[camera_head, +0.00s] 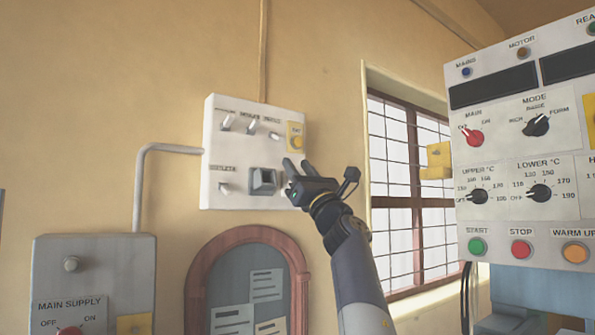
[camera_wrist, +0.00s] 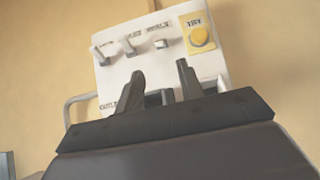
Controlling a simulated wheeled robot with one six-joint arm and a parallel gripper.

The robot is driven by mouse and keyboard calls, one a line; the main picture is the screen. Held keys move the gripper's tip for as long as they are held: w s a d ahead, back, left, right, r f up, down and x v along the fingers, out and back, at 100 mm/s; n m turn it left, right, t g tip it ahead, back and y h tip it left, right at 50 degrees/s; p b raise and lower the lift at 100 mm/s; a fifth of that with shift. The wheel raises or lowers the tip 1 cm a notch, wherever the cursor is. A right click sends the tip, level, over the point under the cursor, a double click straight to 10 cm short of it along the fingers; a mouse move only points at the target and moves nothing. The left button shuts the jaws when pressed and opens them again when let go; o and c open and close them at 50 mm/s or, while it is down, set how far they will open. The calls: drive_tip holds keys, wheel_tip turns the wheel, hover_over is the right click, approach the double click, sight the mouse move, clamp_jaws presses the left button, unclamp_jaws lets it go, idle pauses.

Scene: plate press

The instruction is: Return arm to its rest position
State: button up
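My gripper (camera_head: 296,168) is raised in front of the right side of a white wall switch panel (camera_head: 240,135). In the wrist view its two dark fingers (camera_wrist: 160,84) stand apart with nothing between them, and the panel (camera_wrist: 120,78) shows behind them. The panel has several small toggle switches along its top, a square grey socket or rocker (camera_head: 263,181) lower down, and a yellow plate with a round button (camera_wrist: 200,37). Whether a fingertip touches the panel cannot be told. My arm reaches up from the bottom of the head view.
A control cabinet (camera_head: 510,210) with knobs and coloured buttons stands at right. A grey main supply box (camera_head: 95,260) is at lower left, with a conduit (camera_head: 140,180) to the panel. A notice board (camera_head: 215,270) hangs below. A barred window (camera_head: 405,180) is right of my arm.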

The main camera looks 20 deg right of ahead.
sight(281, 139)
drive_tip(key=shift+r, duration=0.1)
drive_tip(key=p+x, duration=0.8)
drive_tip(key=shift+w+r, duration=0.1)
drive_tip(key=shift+r, duration=0.1)
drive_tip(key=shift+p+x, duration=1.15)
drive_tip(key=shift+p, duration=0.25)
drive_tip(key=shift+f, duration=0.2)
